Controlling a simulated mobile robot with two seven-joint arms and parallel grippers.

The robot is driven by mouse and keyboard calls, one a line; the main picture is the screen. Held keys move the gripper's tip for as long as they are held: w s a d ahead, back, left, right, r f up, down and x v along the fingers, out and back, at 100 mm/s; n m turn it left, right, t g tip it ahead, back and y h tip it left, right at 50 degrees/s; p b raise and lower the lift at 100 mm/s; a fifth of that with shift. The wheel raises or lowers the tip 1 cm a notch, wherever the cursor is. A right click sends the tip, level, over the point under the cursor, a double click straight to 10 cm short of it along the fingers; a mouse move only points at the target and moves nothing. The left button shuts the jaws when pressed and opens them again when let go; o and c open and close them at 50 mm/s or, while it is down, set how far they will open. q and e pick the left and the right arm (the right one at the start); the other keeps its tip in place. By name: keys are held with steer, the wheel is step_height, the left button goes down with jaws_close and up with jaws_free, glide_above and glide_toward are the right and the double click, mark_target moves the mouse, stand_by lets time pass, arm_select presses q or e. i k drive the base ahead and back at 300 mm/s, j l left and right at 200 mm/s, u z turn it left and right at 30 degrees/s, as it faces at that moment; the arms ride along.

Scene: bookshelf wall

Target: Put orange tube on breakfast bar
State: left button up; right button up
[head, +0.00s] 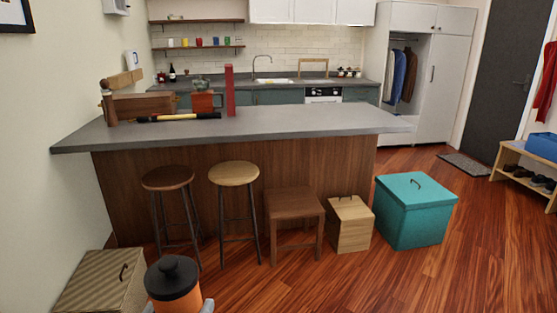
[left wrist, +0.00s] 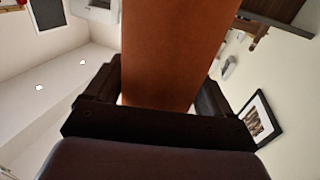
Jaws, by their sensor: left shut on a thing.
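The orange tube (head: 175,299) with a black knobbed lid stands upright at the bottom of the head view, its lower part cut off by the frame. My left gripper (head: 179,308) is shut on it, with grey finger tips just showing at either side. In the left wrist view the tube (left wrist: 172,55) fills the space between the dark fingers of the gripper (left wrist: 158,98). The breakfast bar (head: 300,122), with a grey top and brown wood front, is ahead, beyond the held tube. My right gripper is not in view.
On the bar's left part are a wooden box (head: 145,105), a red upright block (head: 230,90) and a yellow-black tool (head: 180,117). Its right half is clear. Stools (head: 234,175), a small crate (head: 350,222) and a teal box (head: 415,210) stand in front. A striped box (head: 98,283) is at left.

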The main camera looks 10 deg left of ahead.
mark_target(168, 126)
steer(key=i+j, duration=0.25)
steer(key=i, duration=0.25)
steer(key=i+j, duration=0.25)
steer(key=i, duration=0.25)
steer(key=i+j+u, duration=0.1)
steer(key=i+j, duration=0.15)
steer(key=i, duration=0.25)
steer(key=i+j, duration=0.2)
steer(key=i, duration=0.3)
steer(key=i+j, duration=0.2)
steer(key=i, duration=0.3)
